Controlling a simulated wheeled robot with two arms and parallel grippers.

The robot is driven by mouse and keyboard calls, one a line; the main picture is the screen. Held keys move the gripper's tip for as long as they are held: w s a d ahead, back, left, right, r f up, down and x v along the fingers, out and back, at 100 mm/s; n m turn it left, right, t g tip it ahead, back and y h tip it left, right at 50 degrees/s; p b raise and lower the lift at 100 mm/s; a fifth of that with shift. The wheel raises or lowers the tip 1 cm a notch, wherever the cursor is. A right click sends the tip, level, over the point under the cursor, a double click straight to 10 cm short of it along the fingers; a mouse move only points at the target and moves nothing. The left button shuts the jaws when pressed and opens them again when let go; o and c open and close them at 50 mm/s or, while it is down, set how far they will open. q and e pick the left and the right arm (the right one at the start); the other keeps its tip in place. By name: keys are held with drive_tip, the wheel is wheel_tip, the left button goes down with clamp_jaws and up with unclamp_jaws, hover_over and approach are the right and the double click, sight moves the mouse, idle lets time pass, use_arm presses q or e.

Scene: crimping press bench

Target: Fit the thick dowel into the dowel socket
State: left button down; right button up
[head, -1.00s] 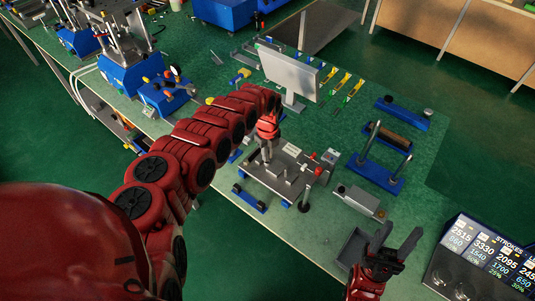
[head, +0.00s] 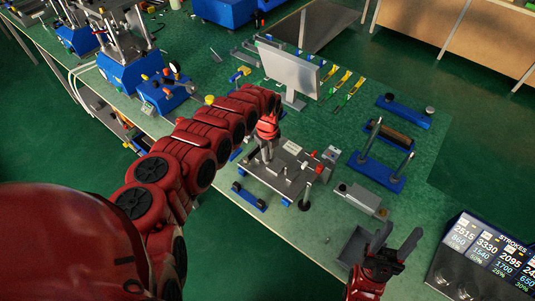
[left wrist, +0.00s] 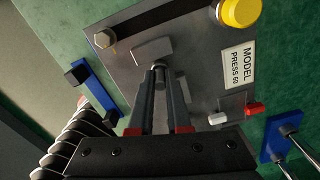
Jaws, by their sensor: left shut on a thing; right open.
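My left gripper (head: 267,153) points down over the grey press plate (head: 257,171). In the left wrist view its fingers (left wrist: 160,80) are shut on a short grey cylinder, seemingly the thick dowel (left wrist: 159,71), of which only the end shows between the fingertips. The fingertips are close beside a raised grey block (left wrist: 152,50) on the plate. I cannot make out the socket opening, or whether the dowel is in it; the fingers hide that spot. My right gripper (head: 393,243) is open and empty at the lower right, away from the plate.
The plate carries a label (left wrist: 238,65), a yellow knob (left wrist: 240,11) and red and white parts. A blue stand with two posts (head: 379,178), a grey block (head: 361,199) and a grey bin (head: 352,249) lie to the right. A monitor (head: 288,70) stands behind.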

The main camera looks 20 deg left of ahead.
use_arm(q)
drive_tip(key=shift+f, duration=0.15)
drive_tip(key=c, duration=0.8)
unclamp_jaws()
wheel_tip(320, 180, up, 18)
drive_tip(key=b, duration=0.3)
drive_tip(key=shift+f, duration=0.25)
